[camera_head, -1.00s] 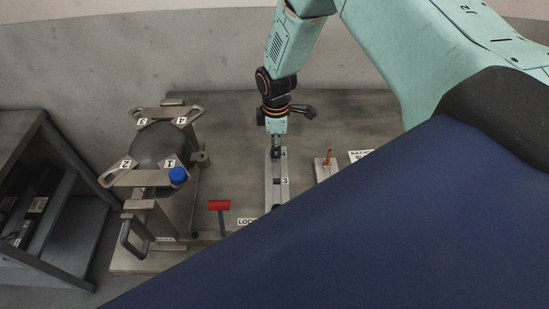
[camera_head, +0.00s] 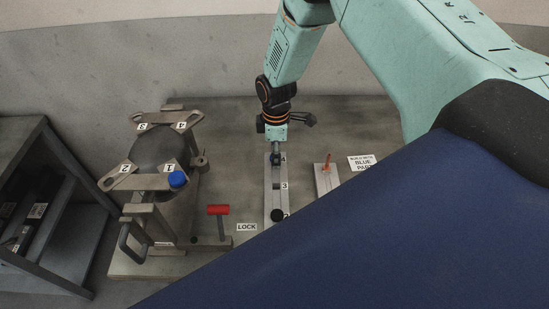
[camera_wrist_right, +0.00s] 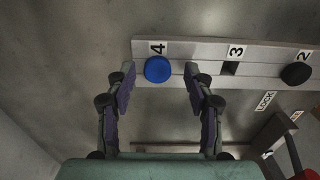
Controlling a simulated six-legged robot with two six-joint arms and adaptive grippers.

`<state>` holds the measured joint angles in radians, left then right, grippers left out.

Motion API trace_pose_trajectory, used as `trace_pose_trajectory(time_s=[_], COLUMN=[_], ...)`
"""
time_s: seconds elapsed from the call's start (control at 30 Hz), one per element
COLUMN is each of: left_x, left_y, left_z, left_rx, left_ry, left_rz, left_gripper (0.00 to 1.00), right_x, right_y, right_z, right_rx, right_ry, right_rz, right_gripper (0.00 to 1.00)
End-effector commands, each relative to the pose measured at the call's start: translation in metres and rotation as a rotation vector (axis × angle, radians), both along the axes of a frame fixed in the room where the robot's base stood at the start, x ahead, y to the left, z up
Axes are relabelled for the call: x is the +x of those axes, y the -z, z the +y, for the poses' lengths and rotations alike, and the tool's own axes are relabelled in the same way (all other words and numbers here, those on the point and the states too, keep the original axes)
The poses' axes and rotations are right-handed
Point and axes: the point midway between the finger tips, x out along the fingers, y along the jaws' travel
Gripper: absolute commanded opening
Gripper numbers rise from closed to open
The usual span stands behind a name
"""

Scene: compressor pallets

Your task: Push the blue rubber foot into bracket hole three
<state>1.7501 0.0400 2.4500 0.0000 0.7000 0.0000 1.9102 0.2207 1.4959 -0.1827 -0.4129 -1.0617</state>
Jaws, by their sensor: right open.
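A blue rubber foot (camera_wrist_right: 158,69) sits on the rail at label 4. My right gripper (camera_wrist_right: 160,76) is open, its fingertips on either side of this foot with visible gaps. In the head view my right gripper (camera_head: 275,157) is over the far end of the rail (camera_head: 270,201) and covers that foot. The compressor (camera_head: 160,149) stands at left with bracket labels 1 to 4. Bracket label 3 (camera_head: 142,127) is on its far left corner; I cannot make out the hole itself clearly. Another blue foot (camera_head: 177,179) is at bracket label 1. My left gripper is not in view.
A black foot (camera_wrist_right: 296,73) sits at rail label 2; the rail slot at 3 (camera_wrist_right: 230,68) is empty. A red-handled lever (camera_head: 218,211) stands between compressor and rail. A red pin (camera_head: 327,162) stands right of the rail. A dark shelf (camera_head: 60,220) is at far left.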

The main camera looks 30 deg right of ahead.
Motion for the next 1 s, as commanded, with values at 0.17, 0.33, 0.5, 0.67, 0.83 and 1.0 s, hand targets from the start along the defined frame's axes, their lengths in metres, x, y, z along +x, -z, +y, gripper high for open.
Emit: trace_pose_trajectory(time_s=[0.17, 0.33, 0.5, 0.67, 0.83, 1.0], left_x=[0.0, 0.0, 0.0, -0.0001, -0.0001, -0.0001], left_y=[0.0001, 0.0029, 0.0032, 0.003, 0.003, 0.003], left_z=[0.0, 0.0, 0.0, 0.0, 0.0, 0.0], left_rx=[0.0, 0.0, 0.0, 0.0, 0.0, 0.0], left_ry=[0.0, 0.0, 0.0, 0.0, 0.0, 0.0], left_rz=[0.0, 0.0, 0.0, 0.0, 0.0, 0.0], left_gripper=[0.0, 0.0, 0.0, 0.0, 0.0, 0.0], right_x=[0.0002, 0.0022, 0.0025, 0.0024, 0.0023, 0.0024], right_y=[0.0001, 0.0005, 0.0, -0.0001, 0.0, 0.0], right_z=[0.0, -0.0011, -0.0014, -0.0014, -0.0014, -0.0015], right_rx=[0.0, 0.0, -0.001, -0.001, 0.0, -0.001], right_ry=[0.0, 0.0, 0.0, 0.0, 0.0, 0.0], right_rz=[0.0, -0.001, -0.001, -0.001, 0.0, -0.001], right_gripper=[0.53, 0.53, 0.53, 0.46, 0.32, 0.17])
